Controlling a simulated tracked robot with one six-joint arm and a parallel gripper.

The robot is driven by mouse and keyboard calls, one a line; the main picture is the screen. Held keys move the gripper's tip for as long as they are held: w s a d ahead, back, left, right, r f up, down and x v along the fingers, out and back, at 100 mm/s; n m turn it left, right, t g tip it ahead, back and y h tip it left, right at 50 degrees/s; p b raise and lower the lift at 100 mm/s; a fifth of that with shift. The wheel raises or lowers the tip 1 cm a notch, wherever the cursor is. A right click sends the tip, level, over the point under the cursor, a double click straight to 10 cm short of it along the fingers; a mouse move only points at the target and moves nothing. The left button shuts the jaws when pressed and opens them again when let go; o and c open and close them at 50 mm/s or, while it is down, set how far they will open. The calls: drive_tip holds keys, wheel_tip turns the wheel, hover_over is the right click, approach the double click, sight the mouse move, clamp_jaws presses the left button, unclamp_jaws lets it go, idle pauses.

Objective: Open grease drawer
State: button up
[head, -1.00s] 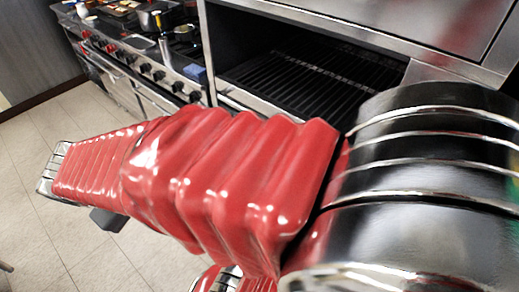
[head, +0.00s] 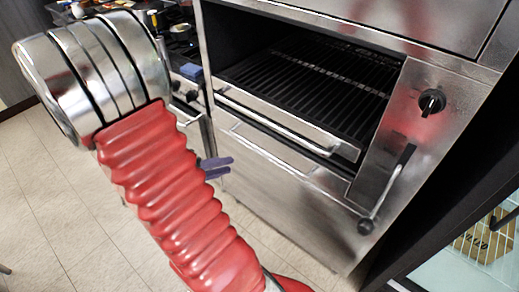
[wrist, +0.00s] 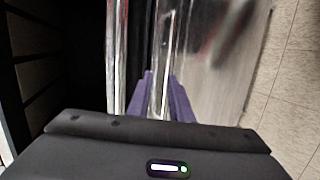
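The steel grill unit (head: 300,210) stands right of centre in the head view. Below its dark grate, a long bar handle (head: 268,150) runs across the front, apparently on the grease drawer, which looks closed. Another steel bar (head: 285,126) runs just above it. My gripper (head: 230,166) has two purple fingers with a gap between them, left of and close to the unit's front. In the wrist view my gripper (wrist: 160,76) points along the steel front. A shiny bar (wrist: 166,50) shows ahead between the fingertips; I cannot tell whether they touch it.
A black knob (head: 432,101) and a lever with a round end (head: 367,226) stick out at the unit's right. A stove (head: 185,92) stands at the left. A glass-fronted cabinet (head: 490,255) is at lower right. The tiled floor (head: 50,220) is clear at left.

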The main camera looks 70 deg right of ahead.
drive_tip(key=s+d+f+h, duration=0.1)
drive_tip(key=d+f+h, duration=0.1)
drive_tip(key=d+f, duration=0.3)
drive_tip(key=n+t+h, duration=0.1)
drive_tip(key=n+h, duration=0.1)
approach(265, 152)
drive_tip(key=v, duration=0.3)
drive_tip(key=shift+w+f, duration=0.1)
drive_tip(key=shift+f+x, duration=0.1)
drive_tip(key=shift+x, duration=3.35)
drive_tip(key=shift+f+x, duration=0.15)
drive_tip(key=shift+x, duration=3.25)
drive_tip(key=shift+c, duration=0.5)
clamp_jaws()
